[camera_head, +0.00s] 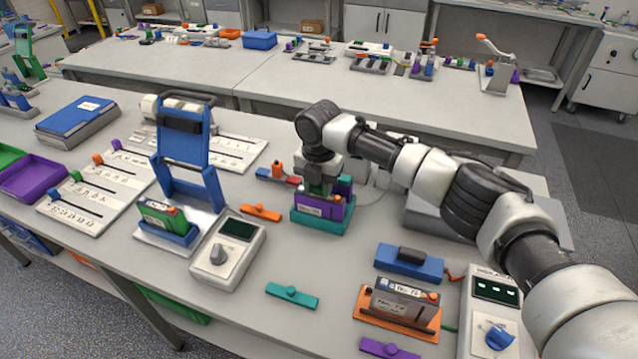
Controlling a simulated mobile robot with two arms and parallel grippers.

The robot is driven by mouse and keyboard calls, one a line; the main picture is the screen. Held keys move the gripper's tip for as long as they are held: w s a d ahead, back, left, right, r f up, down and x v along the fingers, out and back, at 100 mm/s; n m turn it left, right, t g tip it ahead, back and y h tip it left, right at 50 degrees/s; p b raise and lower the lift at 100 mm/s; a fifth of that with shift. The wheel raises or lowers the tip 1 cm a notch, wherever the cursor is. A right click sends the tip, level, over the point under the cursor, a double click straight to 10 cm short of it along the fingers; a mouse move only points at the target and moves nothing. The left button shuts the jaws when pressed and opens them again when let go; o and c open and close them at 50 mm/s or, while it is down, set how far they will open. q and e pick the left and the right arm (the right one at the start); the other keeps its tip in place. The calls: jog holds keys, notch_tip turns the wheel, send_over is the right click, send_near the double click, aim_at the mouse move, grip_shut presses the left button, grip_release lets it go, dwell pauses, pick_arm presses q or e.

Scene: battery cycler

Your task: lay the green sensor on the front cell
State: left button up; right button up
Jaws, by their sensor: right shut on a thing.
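My right gripper (322,185) points down over a purple cell (318,208) that sits in a teal tray (318,226) near the middle of the table. It is shut on a small dark green piece, which appears to be the green sensor (320,188). The fingers and arm hide much of it, and I cannot tell whether it touches the purple cell. A grey cell (398,302) sits in an orange tray (372,316) nearer the front. A green cell (162,219) sits in a blue holder at the left. My left gripper is not in view.
An orange bar (260,212), a teal bar (292,295) and a purple bar (388,348) lie loose on the table. A blue block (409,262) lies behind the grey cell. Meters stand at left (228,254) and right (490,318). A tall blue stand (187,155) rises at left.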

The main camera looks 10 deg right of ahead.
jog(key=shift+f, duration=0.5)
